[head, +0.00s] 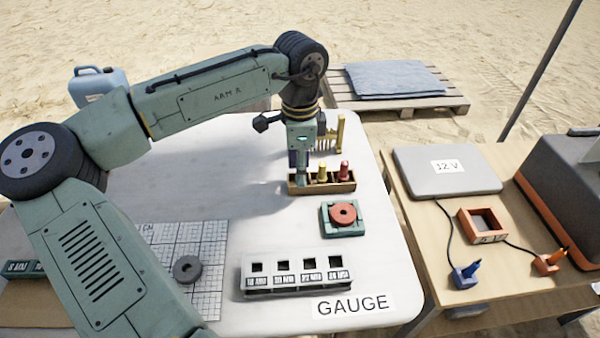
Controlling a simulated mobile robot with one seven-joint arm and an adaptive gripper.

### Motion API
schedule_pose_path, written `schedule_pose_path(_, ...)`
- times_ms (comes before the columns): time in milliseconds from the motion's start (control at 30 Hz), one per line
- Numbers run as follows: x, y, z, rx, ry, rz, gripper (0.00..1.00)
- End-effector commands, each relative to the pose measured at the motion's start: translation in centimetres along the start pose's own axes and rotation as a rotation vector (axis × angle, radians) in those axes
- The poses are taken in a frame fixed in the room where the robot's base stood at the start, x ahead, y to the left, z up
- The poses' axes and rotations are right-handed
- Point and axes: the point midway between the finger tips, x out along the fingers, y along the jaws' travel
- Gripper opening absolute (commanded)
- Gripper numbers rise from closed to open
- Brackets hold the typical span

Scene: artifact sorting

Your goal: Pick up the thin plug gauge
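A small wooden rack (340,187) stands toward the right side of the white table. A yellow-topped plug gauge (322,173) and a red-topped plug gauge (345,172) stand upright in it. My gripper (303,180) points down at the rack's left end, left of the yellow-topped gauge. It hides that end, so I cannot tell whether a gauge is between its fingers. The fingers are too small and overlapped to show whether they are open. I cannot tell from the colours which gauge is the thin one.
A green block with a red ring (343,214) lies in front of the rack. A white labelled slotted block (297,281) and a GAUGE label (353,305) are nearer. A dark ring (187,269) lies on a grid sheet (208,240). A yellow comb-like piece (340,132) stands behind the rack.

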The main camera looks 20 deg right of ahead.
Motion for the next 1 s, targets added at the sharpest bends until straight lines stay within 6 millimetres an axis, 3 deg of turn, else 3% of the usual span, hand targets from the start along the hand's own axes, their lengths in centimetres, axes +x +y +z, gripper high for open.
schedule_pose_path(167, 0.0, -0.01, -0.01, 0.0, 0.0, 0.0, 0.37)
schedule_pose_path(700, -0.03, -0.01, -0.01, 0.0, 0.0, 0.0, 0.01)
schedule_pose_path(1000, -0.06, -0.02, -0.02, 0.0, 0.0, 0.0, 0.0)
